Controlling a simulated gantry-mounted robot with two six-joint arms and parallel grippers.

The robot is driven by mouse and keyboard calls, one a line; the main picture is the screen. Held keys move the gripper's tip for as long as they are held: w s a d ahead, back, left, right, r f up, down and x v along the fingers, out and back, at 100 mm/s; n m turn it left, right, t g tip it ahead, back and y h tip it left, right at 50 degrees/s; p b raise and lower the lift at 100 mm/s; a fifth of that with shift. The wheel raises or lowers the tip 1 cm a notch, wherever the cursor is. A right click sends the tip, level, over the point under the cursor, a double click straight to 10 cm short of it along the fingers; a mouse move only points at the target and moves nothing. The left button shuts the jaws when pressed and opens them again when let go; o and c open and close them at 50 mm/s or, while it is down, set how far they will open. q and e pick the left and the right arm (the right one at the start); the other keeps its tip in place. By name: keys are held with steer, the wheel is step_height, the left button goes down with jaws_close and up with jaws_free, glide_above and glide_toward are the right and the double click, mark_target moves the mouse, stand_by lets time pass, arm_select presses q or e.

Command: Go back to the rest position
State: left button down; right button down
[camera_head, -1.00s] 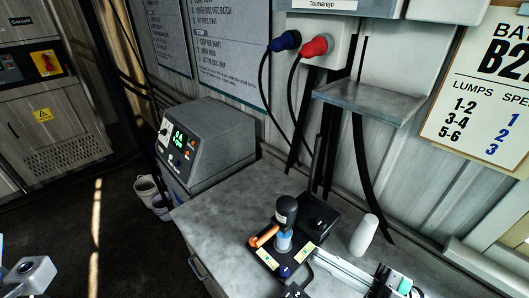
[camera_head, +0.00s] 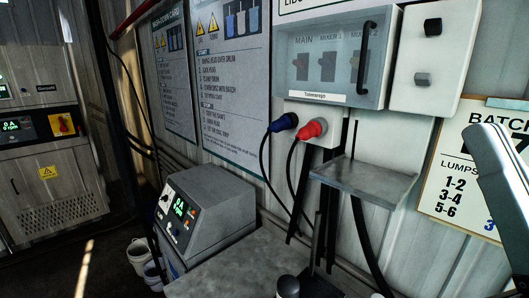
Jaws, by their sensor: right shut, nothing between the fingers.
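A light grey part of my right arm and gripper (camera_head: 497,170) rises at the right edge, in front of the batch sign. Its fingertips are not clearly visible, and it appears shut and empty, away from the bench. My left gripper is out of view. The grey metal bench (camera_head: 235,265) shows only its back part at the bottom. The black top of a tool (camera_head: 288,286) shows at the bottom edge, with the rest cut off.
A grey control box (camera_head: 205,215) with a green display stands at the bench's left end. Blue (camera_head: 284,122) and red (camera_head: 311,129) plugs sit under a switch box (camera_head: 335,60). A metal shelf (camera_head: 365,180) juts from the wall. Buckets (camera_head: 141,255) stand on the floor.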

step_height(320, 180, up, 18)
steer(key=p, duration=1.4)
steer(key=shift+f, duration=0.25)
